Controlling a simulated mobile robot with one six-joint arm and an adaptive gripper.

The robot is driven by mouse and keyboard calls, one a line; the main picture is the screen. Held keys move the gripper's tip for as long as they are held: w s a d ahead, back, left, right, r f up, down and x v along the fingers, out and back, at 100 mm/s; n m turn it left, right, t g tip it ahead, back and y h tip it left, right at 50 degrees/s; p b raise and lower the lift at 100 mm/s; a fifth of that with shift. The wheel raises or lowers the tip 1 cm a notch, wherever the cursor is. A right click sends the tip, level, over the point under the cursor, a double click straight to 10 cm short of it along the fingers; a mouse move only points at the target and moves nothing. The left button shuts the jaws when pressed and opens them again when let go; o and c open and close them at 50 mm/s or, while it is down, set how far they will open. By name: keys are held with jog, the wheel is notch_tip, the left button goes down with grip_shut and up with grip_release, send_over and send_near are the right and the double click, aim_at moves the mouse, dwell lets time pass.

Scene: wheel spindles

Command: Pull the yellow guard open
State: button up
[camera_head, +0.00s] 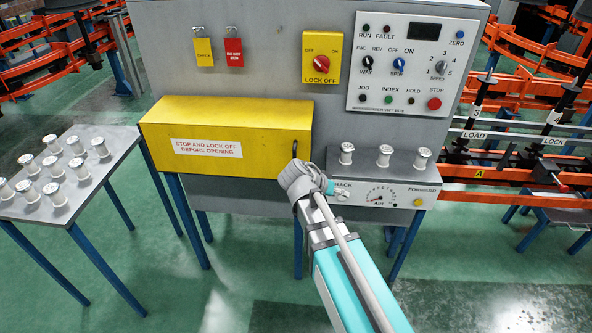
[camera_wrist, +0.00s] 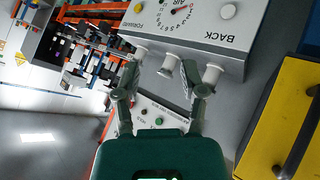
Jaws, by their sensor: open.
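The yellow guard (camera_head: 235,120) is a long box on the front of the grey machine, and it looks closed. Its white label says to stop and lock off before opening. Its dark upright handle (camera_head: 294,149) is at the right end of the front face. In the wrist view the guard (camera_wrist: 275,115) is at the right edge, with the handle (camera_wrist: 300,145) at lower right. My gripper (camera_wrist: 162,92) is open and empty, apart from the handle, facing the white spools. In the head view my wrist stands just below the handle and hides the fingers.
Several white spools (camera_head: 385,156) stand on a grey ledge right of the guard, above an air gauge (camera_head: 380,194). A LOCK OFF switch (camera_head: 321,65) and control panel (camera_head: 412,62) are above. A table (camera_head: 88,208) with several spools stands at left.

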jog(key=w+a+m+t+h+b, duration=0.1)
jog(key=w+a+t+b, duration=0.15)
jog(key=a, duration=0.35)
jog(key=w+a+m+t+h+b, duration=0.1)
jog(key=a+t+b, duration=0.2)
jog(key=a+b, duration=0.15)
jog(key=t+b, duration=0.3)
jog(key=t, duration=0.1)
send_near(295, 157)
jog(key=a+v, duration=0.1)
jog(key=v, duration=0.3)
jog(key=shift+w+d+f+m, duration=0.3)
jog(key=shift+w+d+f, duration=0.05)
jog(key=shift+w+f, duration=0.1)
jog(key=shift+w+d, duration=0.1)
jog(key=shift+d, duration=0.05)
jog(key=x, duration=1.3)
jog(key=shift+w+d+r, duration=0.15)
jog(key=shift+w, duration=0.05)
jog(key=shift+c, duration=0.3)
grip_shut()
